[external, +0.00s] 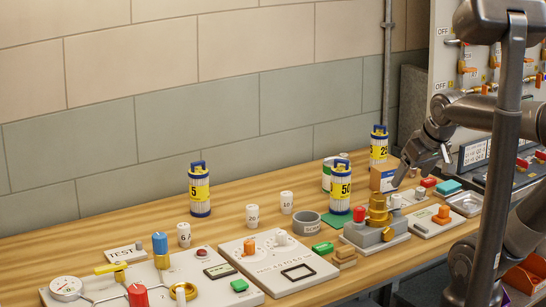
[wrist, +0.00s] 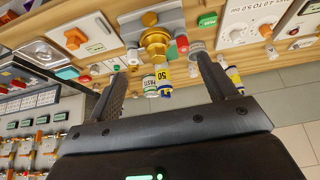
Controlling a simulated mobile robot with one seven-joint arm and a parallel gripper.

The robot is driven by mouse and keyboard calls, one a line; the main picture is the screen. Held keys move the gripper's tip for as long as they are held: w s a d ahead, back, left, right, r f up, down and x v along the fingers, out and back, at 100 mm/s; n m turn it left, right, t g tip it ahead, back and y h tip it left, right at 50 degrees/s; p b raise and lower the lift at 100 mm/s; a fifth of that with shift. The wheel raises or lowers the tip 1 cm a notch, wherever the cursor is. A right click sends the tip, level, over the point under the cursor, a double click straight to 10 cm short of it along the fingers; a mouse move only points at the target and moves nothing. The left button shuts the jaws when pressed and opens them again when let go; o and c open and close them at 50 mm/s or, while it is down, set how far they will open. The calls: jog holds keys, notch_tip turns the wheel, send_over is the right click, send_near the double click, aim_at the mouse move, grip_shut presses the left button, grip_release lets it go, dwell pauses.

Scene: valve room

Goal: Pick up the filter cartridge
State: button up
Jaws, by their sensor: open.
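Three white filter cartridges with blue caps and yellow labels stand upright on the bench in the external view. The one marked 5 (external: 199,190) is at the left, the one marked 50 (external: 340,190) is in the middle, and one whose label starts with 2 (external: 379,146) is at the back right. My gripper (external: 421,166) is open and empty above the bench, right of the 50 cartridge. In the wrist view, the 50 cartridge (wrist: 165,76) shows beyond and between the open fingers (wrist: 162,72), apart from them. Another yellow-labelled cartridge (wrist: 234,76) is partly hidden behind the right finger.
A brass valve on a grey block (external: 377,212) stands in front of the 50 cartridge. A white jar (external: 327,175) is close behind it. A grey ring (external: 311,223) and white weights (external: 252,215) lie left. A cardboard box (external: 383,180) and metal tray (external: 466,204) are right.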

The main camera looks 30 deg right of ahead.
jog(key=w+d+r+n+h, duration=0.1)
jog(key=w+d+r+n, duration=0.1)
jog(key=w+r+n, duration=0.3)
jog(key=w+d+n+h, duration=0.1)
jog(key=w+d+n, duration=0.1)
jog(key=w, duration=0.6)
jog(key=n+g+h, duration=0.1)
jog(key=n+h, duration=0.1)
jog(key=n, duration=1.8)
send_over(380, 134)
jog(key=s+a, duration=0.3)
notch_tip(380, 134, down, 9)
jog(key=x, duration=1)
jog(key=shift+d+f, duration=0.1)
jog(key=shift+f, duration=0.05)
jog(key=c, duration=1.1)
jog(key=shift+c, duration=0.2)
